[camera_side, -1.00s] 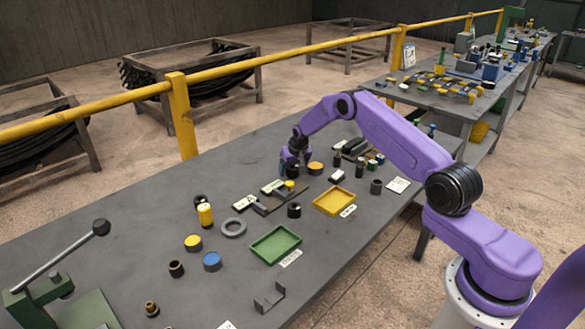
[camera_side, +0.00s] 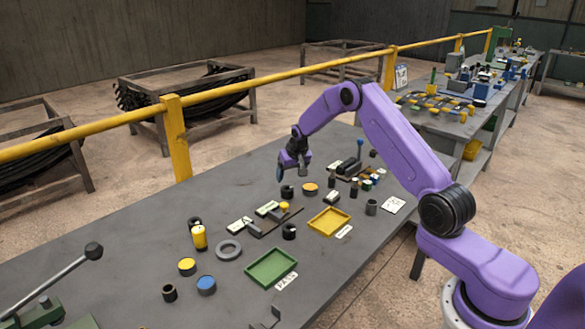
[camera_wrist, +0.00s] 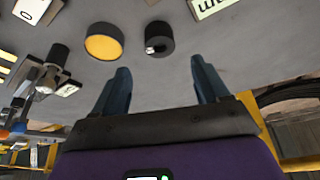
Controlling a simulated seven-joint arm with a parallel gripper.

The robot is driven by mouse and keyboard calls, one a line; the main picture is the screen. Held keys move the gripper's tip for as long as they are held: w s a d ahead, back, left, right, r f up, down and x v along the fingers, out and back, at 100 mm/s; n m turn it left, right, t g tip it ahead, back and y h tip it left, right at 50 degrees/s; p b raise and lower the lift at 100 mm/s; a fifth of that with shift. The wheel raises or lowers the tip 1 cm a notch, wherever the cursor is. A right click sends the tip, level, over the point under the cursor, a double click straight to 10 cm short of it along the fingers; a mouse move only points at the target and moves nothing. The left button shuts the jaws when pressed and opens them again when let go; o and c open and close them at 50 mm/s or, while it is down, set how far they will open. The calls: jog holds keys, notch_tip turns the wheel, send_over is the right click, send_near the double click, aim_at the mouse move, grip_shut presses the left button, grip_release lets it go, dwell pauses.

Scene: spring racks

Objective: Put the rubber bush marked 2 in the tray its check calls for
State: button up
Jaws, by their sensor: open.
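My gripper (camera_side: 293,174) is open and empty above the bench, and its two blue fingers (camera_wrist: 162,82) stand apart in the wrist view. A short black bush (camera_side: 287,191) is on the bench just below it. That bush also shows in the wrist view (camera_wrist: 164,40), ahead of the fingertips, with a small pale mark too small to read. Another black bush (camera_side: 289,231) stands left of the yellow tray (camera_side: 348,222). More black bushes stand further left, one of them at the near left (camera_side: 169,292). I cannot tell which is marked 2. The green tray (camera_side: 249,279) looks empty, as does the yellow one.
A yellow-topped disc (camera_side: 310,188) sits beside the bush under my gripper. Pale check cards (camera_side: 266,208), a grey ring (camera_side: 229,250) and a yellow cylinder (camera_side: 199,238) lie leftward. Small parts crowd the bench to the right. A lever press (camera_side: 60,290) stands at the near left.

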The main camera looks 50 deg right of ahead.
jog(key=shift+v, duration=1.8)
jog(key=s+a+r+n+g+y, duration=0.1)
jog(key=s+a+r+n, duration=0.35)
jog(key=s+a, duration=0.55)
jog(key=s+a+r+n+y, duration=0.1)
jog(key=s+a+r+n, duration=0.35)
jog(key=a, duration=0.95)
jog(key=s+a+r+n, duration=0.1)
jog(key=s+n, duration=0.1)
jog(key=s, duration=0.6)
jog(key=s+r+n+g, duration=0.1)
jog(key=s, duration=0.8)
jog(key=s+a+r+n+g, duration=0.1)
jog(key=s+n, duration=0.1)
jog(key=s, duration=0.6)
jog(key=shift+s+a+r+n+y, duration=0.25)
jog(key=shift+a+r+n+y, duration=0.05)
jog(key=shift+a, duration=0.05)
jog(key=shift+o, duration=0.4)
jog(key=s+d+n+g, duration=0.1)
jog(key=s+d+n, duration=0.1)
jog(key=s, duration=0.5)
jog(key=shift+s+d+f+n, duration=0.3)
jog(key=shift+s+d, duration=0.1)
jog(key=shift+d, duration=0.25)
jog(key=shift+r, duration=0.1)
